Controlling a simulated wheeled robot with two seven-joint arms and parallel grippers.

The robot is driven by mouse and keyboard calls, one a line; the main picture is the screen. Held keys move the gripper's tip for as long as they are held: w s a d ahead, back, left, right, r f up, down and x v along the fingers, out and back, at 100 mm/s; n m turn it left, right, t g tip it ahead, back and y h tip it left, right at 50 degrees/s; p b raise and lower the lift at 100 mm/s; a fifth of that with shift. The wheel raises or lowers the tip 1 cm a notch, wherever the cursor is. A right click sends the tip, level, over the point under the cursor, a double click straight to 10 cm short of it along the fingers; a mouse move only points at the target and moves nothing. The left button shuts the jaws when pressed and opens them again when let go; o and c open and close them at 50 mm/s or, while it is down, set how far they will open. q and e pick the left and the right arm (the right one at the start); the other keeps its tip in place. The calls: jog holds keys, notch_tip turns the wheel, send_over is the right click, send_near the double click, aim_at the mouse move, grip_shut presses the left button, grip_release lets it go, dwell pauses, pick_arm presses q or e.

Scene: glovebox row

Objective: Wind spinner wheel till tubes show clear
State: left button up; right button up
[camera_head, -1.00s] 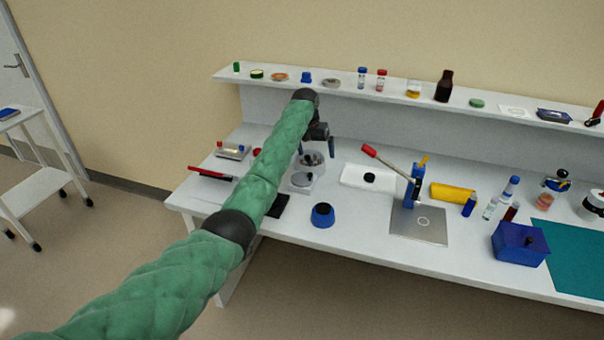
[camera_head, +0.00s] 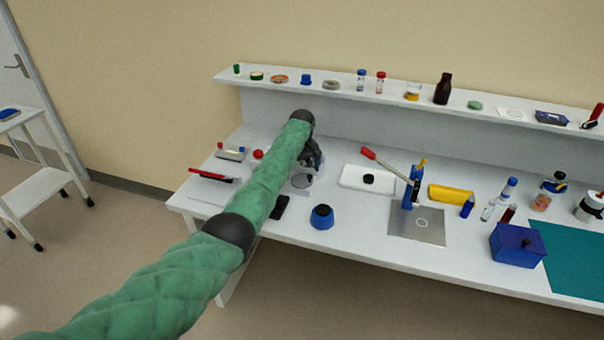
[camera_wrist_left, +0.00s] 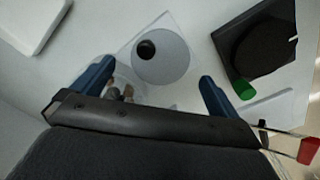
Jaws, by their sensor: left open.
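The hand spinner has a pale grey wheel (camera_head: 302,181) that shows in the head view below my left gripper (camera_head: 312,160). In the left wrist view the wheel is a round disc (camera_wrist_left: 168,60) with a black knob (camera_wrist_left: 146,50) off its centre. A clear bowl (camera_wrist_left: 124,88) with small brownish tubes lies beside the wheel, partly hidden by my gripper. My left gripper (camera_wrist_left: 155,85) is open and empty, its blue fingers apart over the spinner; the knob lies beyond the fingertips. My right gripper is not in view.
A dark device (camera_wrist_left: 262,50) stands beside the spinner in the wrist view. A blue pot (camera_head: 321,217), a white tray (camera_head: 350,182) and a lever press (camera_head: 417,226) stand to the right on the bench. A shelf (camera_head: 395,95) with small jars runs behind.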

aim_at(302, 179)
pick_arm(q)
jog(key=shift+f+p, duration=0.3)
jog(key=shift+f, duration=1.25)
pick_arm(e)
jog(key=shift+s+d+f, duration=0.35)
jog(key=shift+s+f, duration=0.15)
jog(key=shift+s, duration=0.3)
pick_arm(q)
jog(key=c, duration=1)
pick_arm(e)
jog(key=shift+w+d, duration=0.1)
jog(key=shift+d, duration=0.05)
